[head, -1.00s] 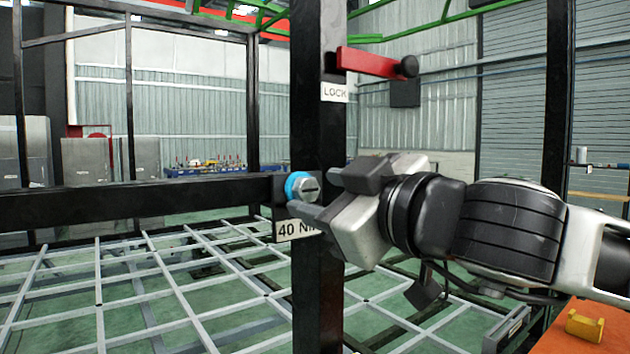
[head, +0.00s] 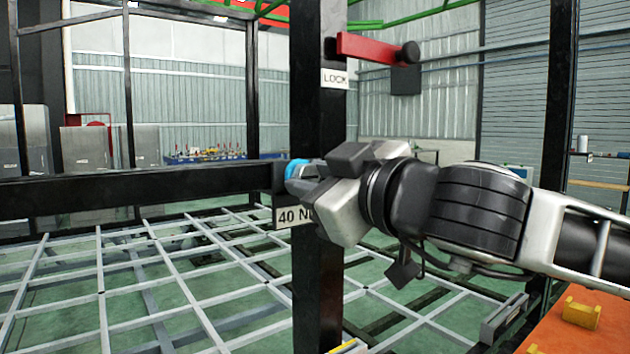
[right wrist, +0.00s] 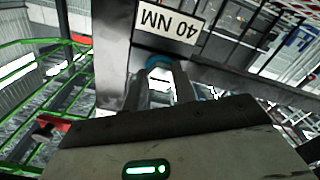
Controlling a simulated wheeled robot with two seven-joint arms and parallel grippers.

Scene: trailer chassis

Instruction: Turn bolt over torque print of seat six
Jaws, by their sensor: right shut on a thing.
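The bolt has a blue collar (head: 296,168) and sits on the black upright post (head: 318,110), where a black horizontal beam meets it. The "40 NM" print (head: 293,215) is just below the bolt. My right gripper (head: 304,182) is shut on the bolt head, coming from the right, and covers most of it. In the right wrist view, the blue collar (right wrist: 158,62) shows between the fingers, with the print (right wrist: 170,22) beyond it, upside down. My left gripper is not in view.
A red lever (head: 375,49) with a black knob sticks out of the post above my right arm, over a "LOCK" label (head: 334,78). A grey grid frame (head: 150,270) lies below. A yellow piece (head: 581,312) sits on an orange surface at lower right.

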